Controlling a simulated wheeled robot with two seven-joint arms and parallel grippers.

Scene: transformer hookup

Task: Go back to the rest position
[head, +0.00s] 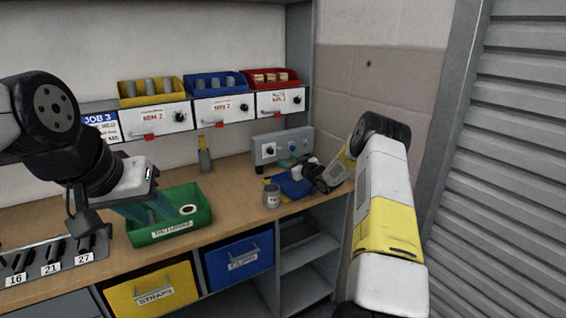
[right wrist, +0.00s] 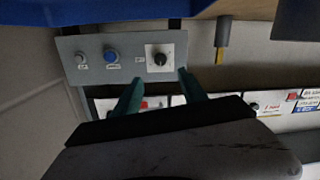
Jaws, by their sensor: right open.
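My left gripper (head: 150,209) hangs at the left over the green returns bin (head: 172,234), its teal fingers pointing down into it. Something grey shows between the fingers, and I cannot tell whether they hold it. My right gripper (head: 289,163) is at the back right of the bench, in front of the grey control box (head: 266,150) and above a blue tray (head: 291,186). In the right wrist view, its teal fingers (right wrist: 160,90) are spread with nothing between them. The control box (right wrist: 97,70), with its blue button and black knob, lies beyond them, apparently upside down.
A grey can (head: 271,196) stands near the bench's front edge. A tool rack (head: 50,262) sits front left. Yellow, blue and red bins (head: 214,84) line the shelf. A wall closes off the right.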

